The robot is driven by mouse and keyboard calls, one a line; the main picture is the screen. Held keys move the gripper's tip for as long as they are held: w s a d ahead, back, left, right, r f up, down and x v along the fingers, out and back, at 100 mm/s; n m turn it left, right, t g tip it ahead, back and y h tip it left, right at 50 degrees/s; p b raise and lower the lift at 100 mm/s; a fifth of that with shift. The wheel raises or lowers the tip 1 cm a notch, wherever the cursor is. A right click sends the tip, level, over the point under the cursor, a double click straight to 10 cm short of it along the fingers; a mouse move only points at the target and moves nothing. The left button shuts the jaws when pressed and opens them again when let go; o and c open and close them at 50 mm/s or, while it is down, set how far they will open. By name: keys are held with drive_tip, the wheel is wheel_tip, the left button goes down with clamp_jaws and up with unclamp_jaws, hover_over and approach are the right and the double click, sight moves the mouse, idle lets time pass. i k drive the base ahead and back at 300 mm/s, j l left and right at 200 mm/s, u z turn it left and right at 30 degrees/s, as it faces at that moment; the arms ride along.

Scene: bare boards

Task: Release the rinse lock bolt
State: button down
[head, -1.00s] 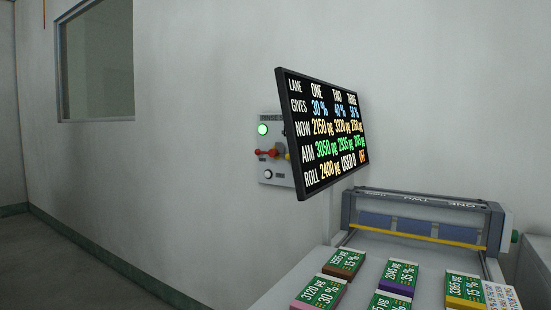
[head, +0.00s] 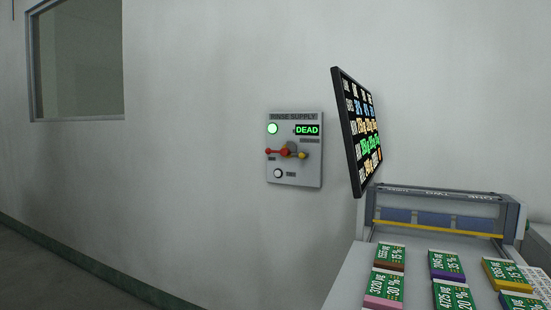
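The rinse supply panel (head: 312,170) is a grey plate on the wall in the middle of the head view, headed "RINSE SUPPLY". I cannot tell which part is the lock bolt. A round white button or knob (head: 278,173) sits at the lower left. My gripper is not in view.
A black screen (head: 360,135) juts out to the right of the panel. Below it stands a bench (head: 345,285) with a grey machine (head: 440,215) and several labelled green-topped boxes (head: 446,264). A window (head: 78,60) is at upper left. The wall and floor left of the panel are clear.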

sight(301, 156)
drive_tip(key=i+j, duration=0.1)
drive_tip(key=j, duration=0.3)
drive_tip(key=i+j+z, duration=0.1)
drive_tip(key=j, duration=0.3)
drive_tip(key=i+j, duration=0.15)
drive_tip(key=j, duration=0.25)
drive_tip(key=i+j+z, duration=0.15)
drive_tip(key=i+j, duration=0.15)
drive_tip(key=i, duration=0.25)
drive_tip(key=i+j+z, duration=0.15)
drive_tip(key=i+j, duration=0.25)
drive_tip(key=i, duration=0.5)
